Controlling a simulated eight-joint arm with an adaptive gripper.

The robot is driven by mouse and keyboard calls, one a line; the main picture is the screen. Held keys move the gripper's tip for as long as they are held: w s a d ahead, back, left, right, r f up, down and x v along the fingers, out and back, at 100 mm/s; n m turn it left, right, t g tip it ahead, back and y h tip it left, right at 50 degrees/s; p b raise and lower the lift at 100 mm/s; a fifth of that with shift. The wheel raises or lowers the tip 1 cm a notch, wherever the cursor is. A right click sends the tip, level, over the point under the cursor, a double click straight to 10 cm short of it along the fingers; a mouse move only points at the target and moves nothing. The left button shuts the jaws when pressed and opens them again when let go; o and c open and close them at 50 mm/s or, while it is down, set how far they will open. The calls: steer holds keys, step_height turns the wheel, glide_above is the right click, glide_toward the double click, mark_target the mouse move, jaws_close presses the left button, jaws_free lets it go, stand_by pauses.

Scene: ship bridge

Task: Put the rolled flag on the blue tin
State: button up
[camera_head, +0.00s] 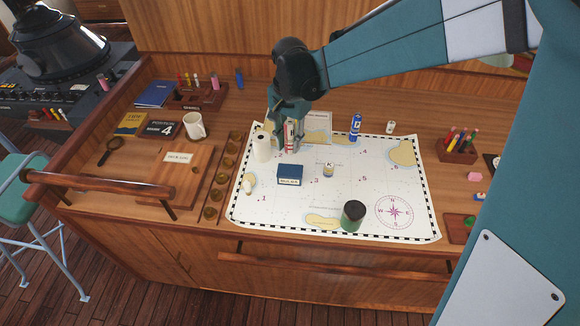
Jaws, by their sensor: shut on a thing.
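The blue tin (291,174) is a small box with a white label on its front. It sits on the chart, left of its middle. My gripper (288,136) points down above the back left part of the chart, behind the tin. It is shut on a slim upright red and white roll (289,134), which looks like the rolled flag. The fingers hide part of the roll. I cannot tell whether its lower end touches the chart. Nothing lies on the tin's top.
Close left of my gripper stands a white cylinder (262,147). A small jar (328,170) stands right of the tin, and a dark green can (352,216) is nearer the front. A blue bottle (355,127) and a card (317,128) are at the back. The chart's (375,180) right middle is clear.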

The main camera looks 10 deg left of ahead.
mark_target(290, 153)
steer(key=shift+f, duration=2.7)
steer(key=shift+f, duration=2.05)
steer(key=shift+f, duration=0.15)
steer(key=o, duration=0.9)
steer(key=shift+r, duration=6.15)
